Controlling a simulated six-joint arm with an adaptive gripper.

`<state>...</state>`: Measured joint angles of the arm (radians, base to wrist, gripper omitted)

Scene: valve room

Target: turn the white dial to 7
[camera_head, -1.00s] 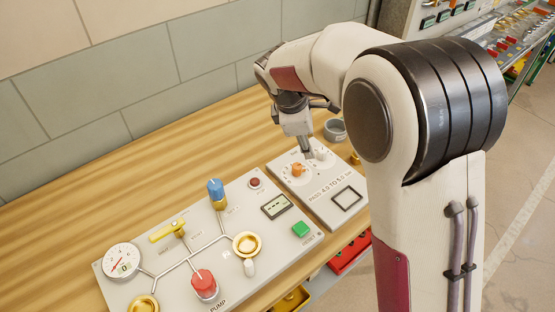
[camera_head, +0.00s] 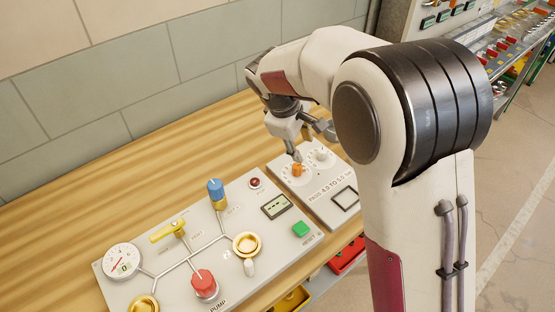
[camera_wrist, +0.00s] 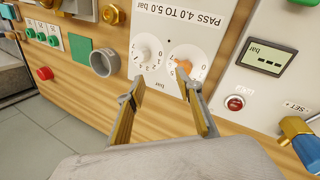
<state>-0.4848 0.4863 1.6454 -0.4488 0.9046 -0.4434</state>
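The white dial (camera_head: 320,154) sits on a round numbered scale at the far right of the small panel, beside the orange dial (camera_head: 297,170). In the wrist view the white dial (camera_wrist: 144,54) is left of the orange dial (camera_wrist: 184,65). Its scale numbers appear upside down there, and I cannot tell its exact setting. My gripper (camera_wrist: 159,83) is open and empty, its fingers spread below the two scales in that picture. The right fingertip is close to the orange dial; I cannot tell if it touches. In the head view my gripper (camera_head: 298,158) is above the orange dial.
The large panel (camera_head: 160,265) with gauge, yellow lever, blue and red knobs and green button is to the left. A grey round cup (camera_wrist: 103,62) stands beside the small panel (camera_wrist: 172,15). The wooden bench (camera_head: 110,190) is clear behind the panels.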

